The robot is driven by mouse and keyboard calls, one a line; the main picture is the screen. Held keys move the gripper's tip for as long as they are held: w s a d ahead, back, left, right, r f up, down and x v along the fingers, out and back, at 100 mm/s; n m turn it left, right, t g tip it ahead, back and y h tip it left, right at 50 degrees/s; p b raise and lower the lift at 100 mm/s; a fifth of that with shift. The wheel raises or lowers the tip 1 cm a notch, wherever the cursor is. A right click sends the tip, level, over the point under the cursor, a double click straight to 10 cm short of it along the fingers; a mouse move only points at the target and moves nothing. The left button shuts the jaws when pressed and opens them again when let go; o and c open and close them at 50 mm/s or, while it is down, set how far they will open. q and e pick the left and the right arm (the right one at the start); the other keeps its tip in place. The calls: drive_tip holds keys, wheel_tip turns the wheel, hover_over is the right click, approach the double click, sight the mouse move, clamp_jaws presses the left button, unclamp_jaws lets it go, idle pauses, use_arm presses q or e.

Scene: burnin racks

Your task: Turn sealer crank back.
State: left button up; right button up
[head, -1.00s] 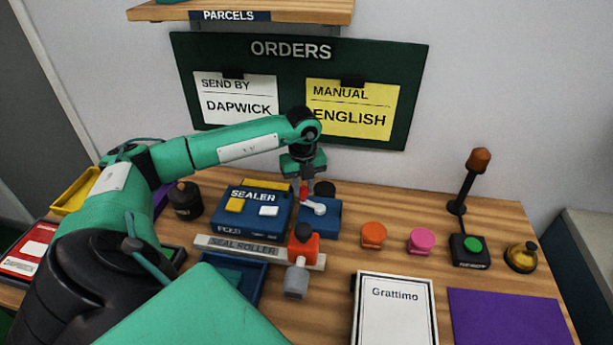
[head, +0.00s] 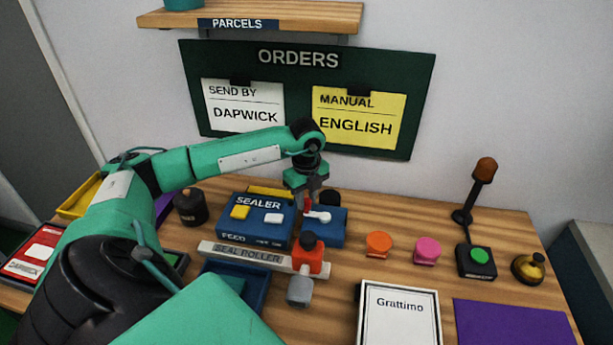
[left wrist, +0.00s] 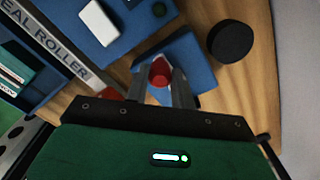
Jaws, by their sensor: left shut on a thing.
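The blue sealer (head: 284,232) stands on the wooden table, left of centre. At its right is a blue crank block (head: 332,235) with a pale crank arm (head: 319,216) on top. My left gripper (head: 307,208) reaches down over the block from behind. In the left wrist view, its two fingers (left wrist: 161,88) are shut on the round red crank knob (left wrist: 160,71), which shows between the tips. The gripper hides much of the knob in the head view. My right gripper is not in view.
The seal roller bar (head: 222,250) with a red block (head: 311,260) lies in front of the sealer. A black round piece (left wrist: 232,41) is beside the crank block. Orange (head: 378,244) and pink (head: 427,250) pieces and a green-button box (head: 477,262) stand right.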

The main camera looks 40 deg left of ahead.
use_arm(q)
drive_tip(key=o, duration=1)
drive_tip(key=shift+r, duration=0.25)
wheel_tip(320, 180, up, 13)
drive_tip(key=shift+r+b, duration=0.15)
drive_tip(key=shift+b, duration=0.7)
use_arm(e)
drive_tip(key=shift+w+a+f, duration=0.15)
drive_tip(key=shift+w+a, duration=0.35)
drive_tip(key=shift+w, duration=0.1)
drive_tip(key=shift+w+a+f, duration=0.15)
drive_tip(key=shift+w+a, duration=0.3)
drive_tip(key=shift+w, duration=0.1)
use_arm(q)
drive_tip(key=shift+s, duration=0.1)
